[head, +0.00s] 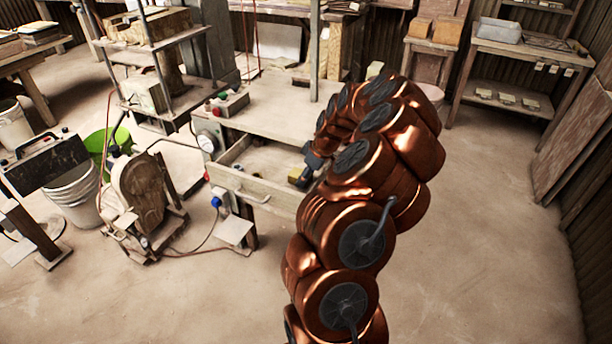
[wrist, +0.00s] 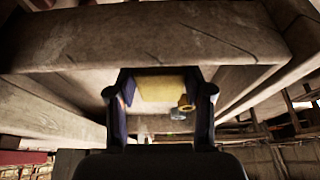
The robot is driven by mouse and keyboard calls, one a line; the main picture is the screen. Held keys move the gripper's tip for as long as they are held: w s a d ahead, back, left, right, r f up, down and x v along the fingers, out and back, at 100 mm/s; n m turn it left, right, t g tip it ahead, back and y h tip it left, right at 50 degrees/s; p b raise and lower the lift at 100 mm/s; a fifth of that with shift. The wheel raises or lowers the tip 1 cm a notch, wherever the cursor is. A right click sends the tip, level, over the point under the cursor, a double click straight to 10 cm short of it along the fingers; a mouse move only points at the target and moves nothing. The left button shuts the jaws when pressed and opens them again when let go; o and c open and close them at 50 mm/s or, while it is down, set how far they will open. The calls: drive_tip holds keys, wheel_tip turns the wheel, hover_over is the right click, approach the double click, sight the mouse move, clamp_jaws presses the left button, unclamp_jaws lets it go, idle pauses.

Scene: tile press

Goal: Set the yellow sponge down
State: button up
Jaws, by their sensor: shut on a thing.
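The yellow sponge (wrist: 160,88) sits between the two dark fingers of my gripper (wrist: 161,100) in the wrist view. The fingers are shut on it. In the head view my gripper (head: 301,174) is at the right part of an open wooden drawer (head: 249,187) under the press table. A small yellow patch of the sponge (head: 295,173) shows there. I cannot tell whether the sponge touches the drawer floor. My copper-coloured arm hides the drawer's right end.
The press table top (head: 270,112) is above the drawer, with a small box (head: 228,102) at its left. In the wrist view a thick wooden board (wrist: 150,38) crosses close beyond the fingers. A small brass-coloured ring (wrist: 186,103) shows beside the sponge. Open floor (head: 490,240) lies at right.

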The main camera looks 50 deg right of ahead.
drive_tip(key=shift+f, duration=0.4)
drive_tip(key=shift+f, duration=0.1)
drive_tip(key=o, duration=1)
drive_tip(key=shift+r, duration=0.25)
drive_tip(key=b+v, duration=0.2)
drive_tip(key=v, duration=1)
drive_tip(key=shift+d+b, duration=0.1)
drive_tip(key=shift+b, duration=0.2)
